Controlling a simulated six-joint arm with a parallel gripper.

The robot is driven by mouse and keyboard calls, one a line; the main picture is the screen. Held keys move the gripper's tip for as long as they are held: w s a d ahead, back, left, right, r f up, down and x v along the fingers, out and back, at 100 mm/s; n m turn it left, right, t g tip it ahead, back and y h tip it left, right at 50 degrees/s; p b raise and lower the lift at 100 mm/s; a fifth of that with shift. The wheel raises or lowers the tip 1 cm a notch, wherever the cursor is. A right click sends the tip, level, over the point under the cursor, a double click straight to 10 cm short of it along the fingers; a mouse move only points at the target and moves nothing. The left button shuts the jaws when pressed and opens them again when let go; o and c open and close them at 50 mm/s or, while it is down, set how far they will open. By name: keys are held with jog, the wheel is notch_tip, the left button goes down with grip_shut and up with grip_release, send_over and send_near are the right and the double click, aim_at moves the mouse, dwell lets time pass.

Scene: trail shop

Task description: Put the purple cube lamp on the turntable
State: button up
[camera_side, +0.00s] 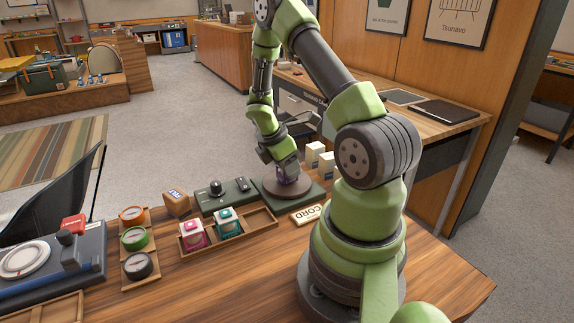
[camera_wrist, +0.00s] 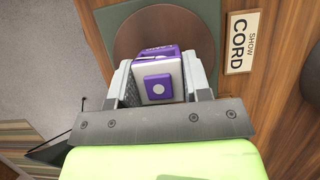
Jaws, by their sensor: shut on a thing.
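The purple cube lamp (camera_wrist: 158,76) has a white face with a purple square on it. My gripper (camera_wrist: 158,84) is shut on it, with one finger on each side in the wrist view. In the side view my gripper (camera_side: 285,172) is over the round brown turntable (camera_side: 272,192), and only a little purple shows below the fingers. In the wrist view the turntable (camera_wrist: 128,42) lies beneath and around the lamp. I cannot tell whether the lamp's base touches it.
A wooden tray (camera_side: 262,223) holds a pink and a teal cube lamp (camera_side: 228,222). A dark green unit (camera_side: 222,196) with a knob stands left of the turntable. A CORD sign (camera_side: 308,213) lies in front, and white boxes (camera_side: 326,165) stand behind right. Round gauges (camera_side: 134,238) sit further left.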

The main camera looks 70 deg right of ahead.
jog(key=shift+f, duration=0.15)
jog(key=o, duration=1.5)
jog(key=shift+r, duration=4.05)
